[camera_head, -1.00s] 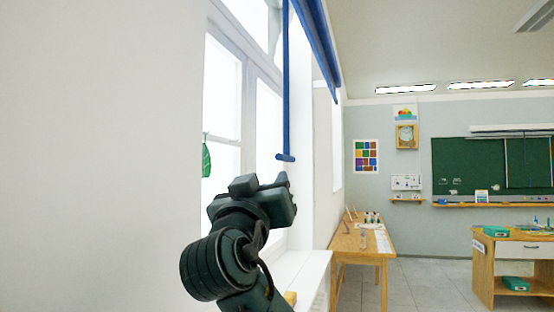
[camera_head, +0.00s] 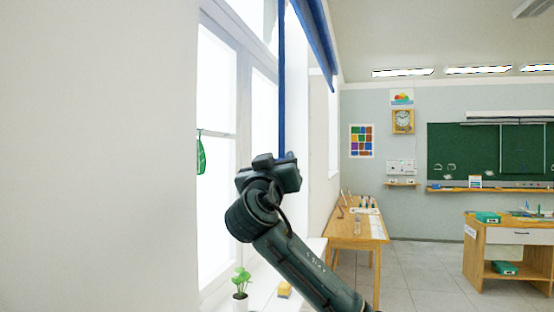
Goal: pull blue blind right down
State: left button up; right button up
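The blue blind (camera_head: 317,40) is rolled up high at the top of the window. Its long blue pull rod (camera_head: 282,90) hangs straight down in front of the window frame. My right gripper (camera_head: 287,160) is at the rod's lower end, which it hides. The fingers are mostly hidden behind the gripper body, so I cannot tell whether they are open, shut or touching the rod. My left gripper is not in view.
A white wall (camera_head: 90,150) fills the left side.

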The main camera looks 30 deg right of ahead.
jog(key=shift+c, duration=0.2)
grip_shut()
dwell(0.4)
